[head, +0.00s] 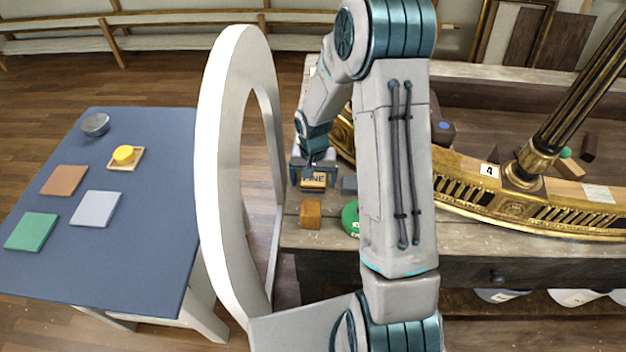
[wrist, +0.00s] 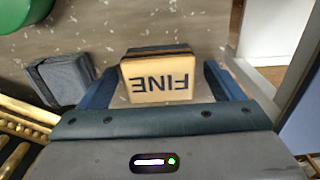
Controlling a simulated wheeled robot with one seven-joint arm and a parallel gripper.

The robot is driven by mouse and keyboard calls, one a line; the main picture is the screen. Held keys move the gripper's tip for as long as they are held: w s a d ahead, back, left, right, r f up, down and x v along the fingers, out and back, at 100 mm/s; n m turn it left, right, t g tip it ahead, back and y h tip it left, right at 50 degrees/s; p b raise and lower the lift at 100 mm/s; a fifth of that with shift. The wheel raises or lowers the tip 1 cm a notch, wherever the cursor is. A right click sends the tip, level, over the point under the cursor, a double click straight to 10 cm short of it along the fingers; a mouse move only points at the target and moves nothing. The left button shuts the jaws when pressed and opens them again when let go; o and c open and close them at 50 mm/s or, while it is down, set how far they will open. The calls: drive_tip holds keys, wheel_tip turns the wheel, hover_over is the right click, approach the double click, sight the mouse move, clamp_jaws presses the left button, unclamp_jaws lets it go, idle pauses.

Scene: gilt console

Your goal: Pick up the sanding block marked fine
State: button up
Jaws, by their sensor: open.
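The sanding block marked fine (wrist: 158,80) is a tan block with a dark layer on its far side and the word FINE in dark letters, upside down in the wrist view. In the head view the block (head: 313,179) sits on the wooden bench top near its left end. My gripper (wrist: 170,88) is open, with one blue finger on each side of the block and small gaps showing. In the head view my gripper (head: 313,172) is over the block and partly hides it.
A grey block (wrist: 62,80) lies close beside the gripper. An orange-brown block (head: 310,214) and a green round thing (head: 351,217) are nearer on the bench (head: 330,243). The gilt console (head: 490,198) stands right. A blue-topped table (head: 150,220) holds coloured squares.

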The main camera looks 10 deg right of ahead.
sight(314, 179)
drive_tip(key=c, duration=1.1)
drive_tip(key=shift+o, duration=0.2)
drive_tip(key=shift+r, duration=0.1)
wheel_tip(314, 179, up, 10)
drive_tip(key=shift+f+b, duration=0.1)
drive_tip(key=shift+b, duration=0.95)
drive_tip(key=shift+o, duration=0.4)
